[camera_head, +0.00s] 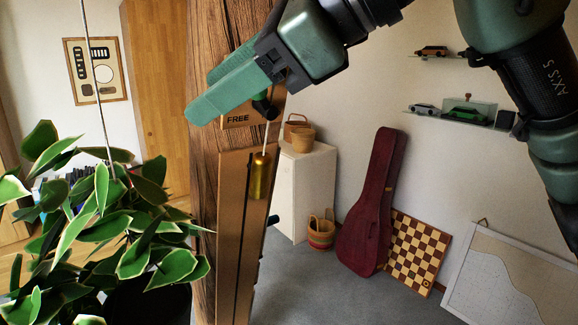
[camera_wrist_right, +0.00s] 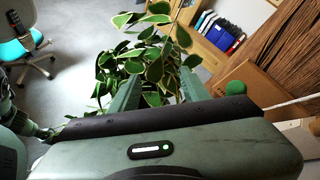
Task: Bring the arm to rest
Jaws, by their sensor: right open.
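My right arm (camera_head: 375,15) reaches in from the upper right of the head view. Its green right gripper (camera_head: 207,92) is in front of the timber post (camera_head: 208,180). In the right wrist view its two fingers (camera_wrist_right: 158,88) stand apart with nothing held between them; plant leaves show beyond. A green knob (camera_head: 264,107) sits just below the gripper in the head view, beside a plate (camera_head: 236,120) marked FREE. The knob also shows right of the fingers in the wrist view (camera_wrist_right: 236,88). Whether gripper and knob touch is unclear. My left gripper is not seen.
A brass cylinder (camera_head: 259,177) hangs on a cord before a wooden board (camera_head: 234,215) on the post. A leafy plant (camera_head: 105,225) fills the lower left. A guitar case (camera_head: 371,205), chessboard (camera_head: 415,250) and white cabinet (camera_head: 306,190) stand behind. Grey floor lies open between.

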